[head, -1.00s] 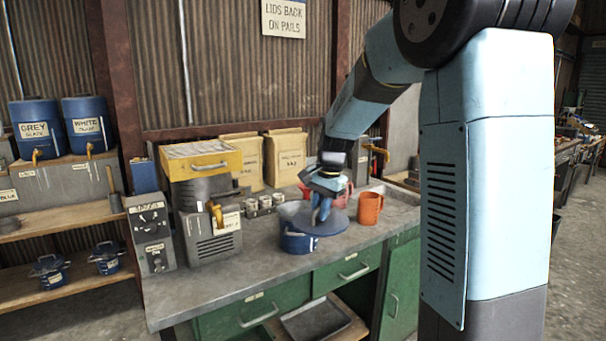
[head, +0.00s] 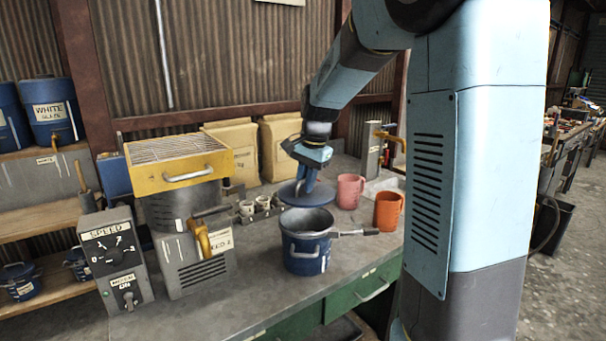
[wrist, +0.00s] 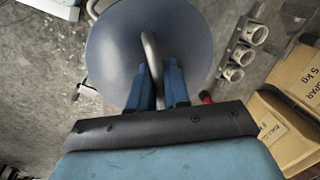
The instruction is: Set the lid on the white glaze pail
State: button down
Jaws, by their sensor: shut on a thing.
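My gripper (head: 306,180) is shut on the handle of a round blue-grey lid (head: 289,196). In the wrist view, my gripper (wrist: 160,82) pinches the curved handle and the lid (wrist: 108,50) lies below it, roughly level. An open blue pail (head: 305,258) with a bail and a small white label stands upright on the bench; the label is too small to read. The lid is in the air behind and above the pail's rim, apparently apart from it. A handle sticks out to the right of the pail's rim.
A pink mug (head: 350,191) and an orange mug (head: 389,210) stand right of the pail. A machine with a yellow tray (head: 178,162) and a speed box (head: 115,256) stand left. Paper sacks (head: 286,145) stand behind. A drum marked white (head: 54,110) is on the shelf.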

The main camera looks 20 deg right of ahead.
aim_at(306, 199)
jog(key=shift+w+d+f, duration=0.15)
jog(key=shift+w, duration=0.05)
jog(key=shift+f, duration=2.7)
jog(key=shift+s, duration=0.1)
jog(key=shift+f, duration=0.95)
dwell(1.0)
jog(key=c, duration=1.3)
grip_release()
